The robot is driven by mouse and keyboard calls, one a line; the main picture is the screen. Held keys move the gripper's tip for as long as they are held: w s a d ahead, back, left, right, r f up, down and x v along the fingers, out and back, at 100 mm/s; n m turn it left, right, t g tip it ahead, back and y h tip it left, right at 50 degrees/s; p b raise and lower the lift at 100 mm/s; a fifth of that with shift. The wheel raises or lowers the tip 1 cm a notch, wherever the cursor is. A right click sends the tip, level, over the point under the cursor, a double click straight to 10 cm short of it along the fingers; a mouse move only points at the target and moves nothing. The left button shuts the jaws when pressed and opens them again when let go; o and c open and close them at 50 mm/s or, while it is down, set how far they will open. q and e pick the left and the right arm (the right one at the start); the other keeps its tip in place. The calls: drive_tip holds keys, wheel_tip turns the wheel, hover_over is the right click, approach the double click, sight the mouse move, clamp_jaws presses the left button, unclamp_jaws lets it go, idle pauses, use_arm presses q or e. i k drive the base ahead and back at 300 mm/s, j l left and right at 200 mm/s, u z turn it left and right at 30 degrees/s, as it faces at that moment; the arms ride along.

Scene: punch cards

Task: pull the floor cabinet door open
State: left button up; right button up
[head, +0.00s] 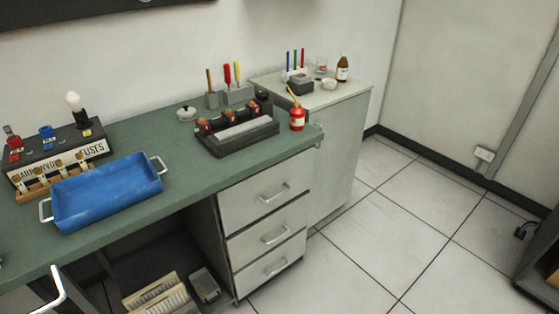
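A light grey floor-standing cabinet (343,150) stands beyond the right end of the green bench. Its visible upright face looks flat and closed, with no gap showing. A small metal handle-like piece (318,132) shows near its upper left, by the bench corner; I cannot tell which of the two it is fixed to. The lower left part of the cabinet is hidden behind the drawer unit. Neither of my grippers shows in the head view.
The green bench (115,208) holds a blue tray (105,193), a fuse box, tools and a red oil can (297,118). Three closed drawers (268,197) sit below its right end. Bottles and pens stand on the cabinet. Tiled floor (400,240) is clear; a dark unit (543,265) stands far right.

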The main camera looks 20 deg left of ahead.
sight(342, 123)
drive_tip(key=u, duration=0.15)
drive_tip(key=i+l+u, duration=0.25)
drive_tip(key=i, duration=0.2)
drive_tip(key=i+l+u, duration=0.3)
drive_tip(key=i, duration=0.1)
